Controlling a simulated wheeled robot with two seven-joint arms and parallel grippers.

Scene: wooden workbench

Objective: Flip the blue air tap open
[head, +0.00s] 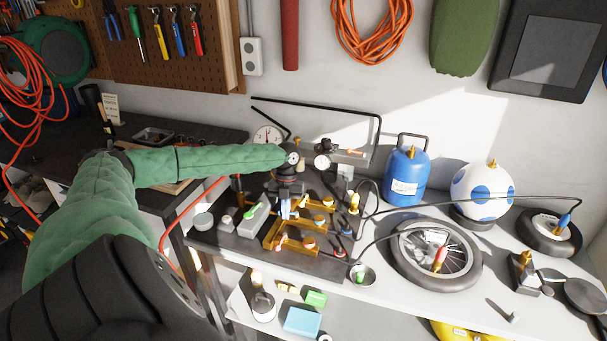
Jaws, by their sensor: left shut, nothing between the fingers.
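My left arm in its green sleeve reaches from the left to the middle of the bench. My left gripper (286,212) points down over the brass manifold (276,236), at its back left part. Its fingers are together with nothing between them. Small blue and white parts show right at the fingertips; I cannot tell which of them is the blue air tap, nor whether it is touched or how its lever is turned. Several orange-capped brass fittings stand on the manifold to the right of the fingers. My right gripper does not show.
A round gauge (267,136) and a smaller gauge (322,162) stand behind. Black hoses cross the bench there. A small cup (362,276) stands near the front edge.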

